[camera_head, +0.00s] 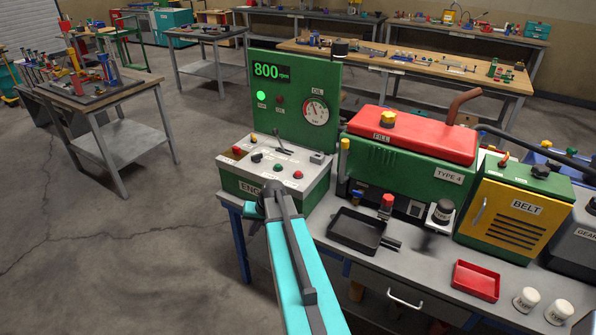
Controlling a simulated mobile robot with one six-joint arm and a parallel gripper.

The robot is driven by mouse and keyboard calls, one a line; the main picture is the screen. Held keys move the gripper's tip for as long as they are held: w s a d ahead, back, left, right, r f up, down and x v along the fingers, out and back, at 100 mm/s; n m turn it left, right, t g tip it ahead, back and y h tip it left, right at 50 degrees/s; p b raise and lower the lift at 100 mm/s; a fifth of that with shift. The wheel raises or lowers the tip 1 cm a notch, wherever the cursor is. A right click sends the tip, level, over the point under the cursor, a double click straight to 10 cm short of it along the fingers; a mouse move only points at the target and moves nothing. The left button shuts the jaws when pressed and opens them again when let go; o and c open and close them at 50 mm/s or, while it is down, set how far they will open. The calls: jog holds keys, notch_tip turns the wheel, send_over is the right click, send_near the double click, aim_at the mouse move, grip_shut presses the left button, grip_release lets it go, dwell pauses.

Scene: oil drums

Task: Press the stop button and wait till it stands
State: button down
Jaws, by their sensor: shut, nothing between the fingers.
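The control box (262,203) has a pale sloped top and a front label starting "ENG". On its top are a red button (298,174), a green button (278,167), a dark knob (257,157) and a red part (238,151) at the left. Which one is the stop button cannot be read. The upright green panel (325,75) shows "800 rpm" on its display (271,71), and a green lamp (261,95) is lit. My gripper (273,187) is shut and empty at the box's front edge, below and left of the red button; my arm hides part of the box front.
An oil gauge (315,111) is on the panel. The green engine (400,168) with red cover stands to the right. A black pan (356,231), a red tray (476,280), white cups (526,300) and the belt box (516,210) share the bench.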

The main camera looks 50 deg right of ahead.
jog(key=d+r+m+t+h+p, duration=0.2)
jog(key=d+r+m+t+h, duration=0.1)
jog(key=d+r, duration=2.1)
notch_tip(320, 180, up, 2)
jog(key=shift+s+d+r+t+h, duration=0.25)
jog(key=shift+d+t+h, duration=0.05)
jog(key=shift+t, duration=0.5)
jog(key=shift+f, duration=0.1)
jog(key=b, duration=0.3)
send_over(300, 175)
jog(key=shift+f, duration=3.05)
jog(key=shift+f+b, duration=0.6)
jog(key=shift+f, duration=0.7)
jog(key=shift+f+b, duration=0.4)
